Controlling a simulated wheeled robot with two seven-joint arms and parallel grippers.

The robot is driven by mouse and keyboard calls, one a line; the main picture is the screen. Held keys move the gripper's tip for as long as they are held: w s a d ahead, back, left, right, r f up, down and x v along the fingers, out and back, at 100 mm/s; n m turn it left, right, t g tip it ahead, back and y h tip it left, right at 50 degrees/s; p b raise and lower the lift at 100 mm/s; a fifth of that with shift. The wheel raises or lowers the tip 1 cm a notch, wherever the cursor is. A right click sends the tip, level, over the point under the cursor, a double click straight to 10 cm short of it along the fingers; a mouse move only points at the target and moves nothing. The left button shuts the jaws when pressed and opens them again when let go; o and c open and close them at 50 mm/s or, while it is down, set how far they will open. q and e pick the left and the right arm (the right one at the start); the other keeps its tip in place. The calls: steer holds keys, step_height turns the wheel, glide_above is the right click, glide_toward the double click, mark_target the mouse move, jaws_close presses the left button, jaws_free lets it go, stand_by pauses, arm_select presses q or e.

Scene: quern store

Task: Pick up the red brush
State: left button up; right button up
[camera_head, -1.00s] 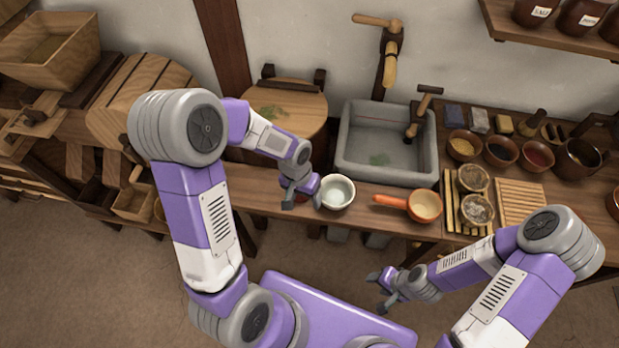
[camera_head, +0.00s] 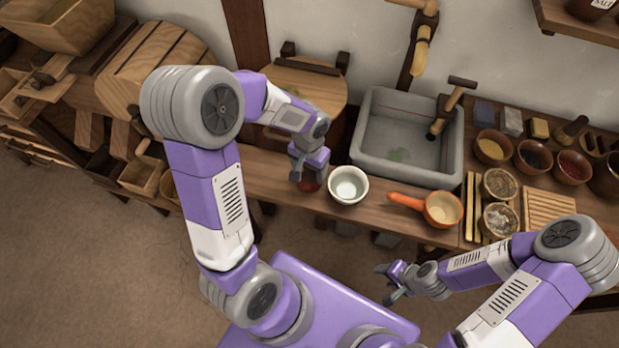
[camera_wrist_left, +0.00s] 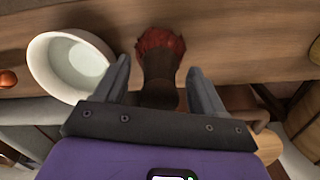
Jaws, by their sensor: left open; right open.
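The red brush (camera_head: 311,184) shows in the head view as a red patch on the counter, mostly hidden under my left gripper. In the left wrist view the brush (camera_wrist_left: 160,68) has red bristles at its far end and a dark brown body. My left gripper (camera_head: 307,180) is open. In the left wrist view its two fingers (camera_wrist_left: 160,80) stand on either side of the brush's dark body, with a visible gap on each side. My right gripper (camera_head: 388,284) is open and empty, in front of the counter's edge, away from the brush.
A white bowl (camera_head: 348,185) stands just right of the brush. An orange-handled scoop (camera_head: 408,202) lies further right. A grey stone sink (camera_head: 374,161) is behind. A round wooden lid (camera_head: 320,85) is behind my left gripper. Several small bowls stand at the right.

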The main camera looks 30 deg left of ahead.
arm_select(q)
jaws_close()
stand_by(0.4)
step_height(320, 180, up, 10)
steer(key=p, duration=0.3)
steer(key=shift+p, duration=0.3)
